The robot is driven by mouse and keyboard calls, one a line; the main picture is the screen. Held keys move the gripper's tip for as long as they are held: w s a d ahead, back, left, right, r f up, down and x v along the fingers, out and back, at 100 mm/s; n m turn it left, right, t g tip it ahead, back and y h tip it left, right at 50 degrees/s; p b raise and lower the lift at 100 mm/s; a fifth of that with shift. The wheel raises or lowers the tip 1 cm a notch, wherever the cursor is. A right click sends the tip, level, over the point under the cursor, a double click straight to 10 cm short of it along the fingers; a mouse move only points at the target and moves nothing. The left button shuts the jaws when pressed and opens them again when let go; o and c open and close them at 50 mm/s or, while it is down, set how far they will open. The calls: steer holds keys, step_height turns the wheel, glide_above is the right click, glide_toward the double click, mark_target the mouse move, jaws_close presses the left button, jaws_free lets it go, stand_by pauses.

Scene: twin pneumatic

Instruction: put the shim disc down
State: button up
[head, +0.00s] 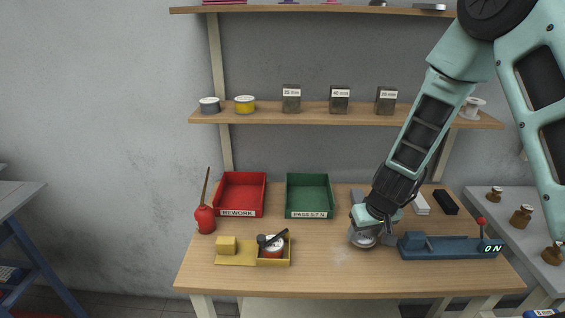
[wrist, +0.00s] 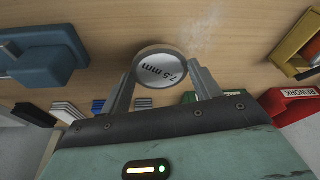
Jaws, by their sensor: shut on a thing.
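The shim disc (wrist: 160,68) is round and metallic, with a white face marked 7.5 mm. In the wrist view it sits between the two fingers of my gripper (wrist: 162,85), which is shut on it. In the head view the disc (head: 363,238) shows under my gripper (head: 372,230), low over the workbench (head: 330,265), left of the blue device. I cannot tell whether the disc touches the bench top.
The blue device (head: 450,247) with a red-tipped lever and a lit display stands close on the right. A green PASS bin (head: 309,214) and a red REWORK bin (head: 240,212) stand at the back left. A yellow tray (head: 274,262) is front left. The front middle bench is clear.

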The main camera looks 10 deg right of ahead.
mark_target(348, 252)
steer(key=shift+r, duration=0.1)
steer(key=shift+a+r+m+p, duration=1.2)
steer(key=shift+a+r, duration=0.8)
steer(key=shift+r, duration=0.95)
steer(key=shift+h, duration=0.4)
steer(key=f+b, duration=0.1)
steer(key=f, duration=0.2)
steer(key=f+b, duration=0.1)
steer(key=f, duration=0.2)
steer(key=f+b, duration=0.1)
steer(key=f, duration=0.2)
steer(key=shift+s+f, duration=0.3)
steer(key=shift+s, duration=0.1)
steer(key=shift+f, duration=0.15)
steer(key=o, duration=1)
